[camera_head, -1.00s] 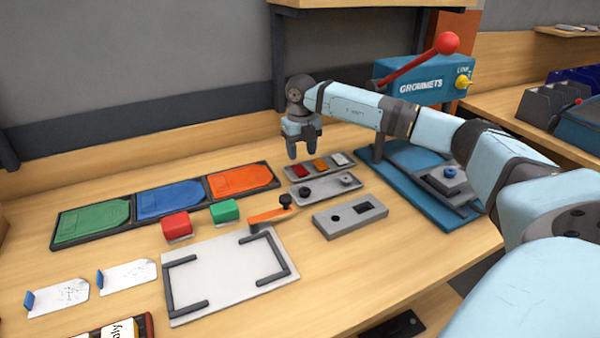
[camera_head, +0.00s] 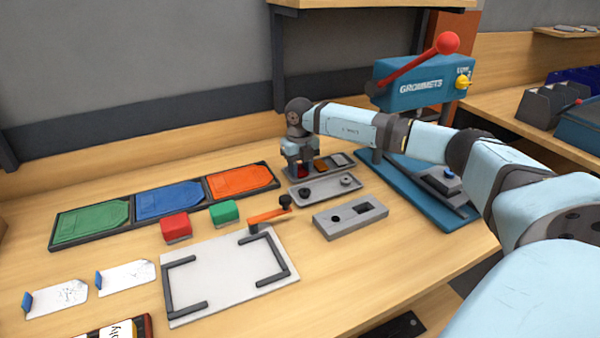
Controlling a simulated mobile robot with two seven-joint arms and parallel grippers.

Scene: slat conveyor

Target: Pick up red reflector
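The red reflector (camera_head: 302,172) lies in the left slot of a small grey tray (camera_head: 330,171) towards the back of the bench. An orange reflector (camera_head: 321,165) and a pale one (camera_head: 340,160) lie to its right in the same tray. My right gripper (camera_head: 301,172) points down at the red reflector, with its two fingers apart and red showing between them. The fingers partly hide the reflector, and I see no clear grip on it. My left gripper is not in view.
A grey tray with dark round parts (camera_head: 325,188) and a grey block with holes (camera_head: 350,216) stand in front. The blue grommet press (camera_head: 425,85) is to the right. Green, blue and orange pockets (camera_head: 168,200) lie left. A white board (camera_head: 225,275) lies front centre.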

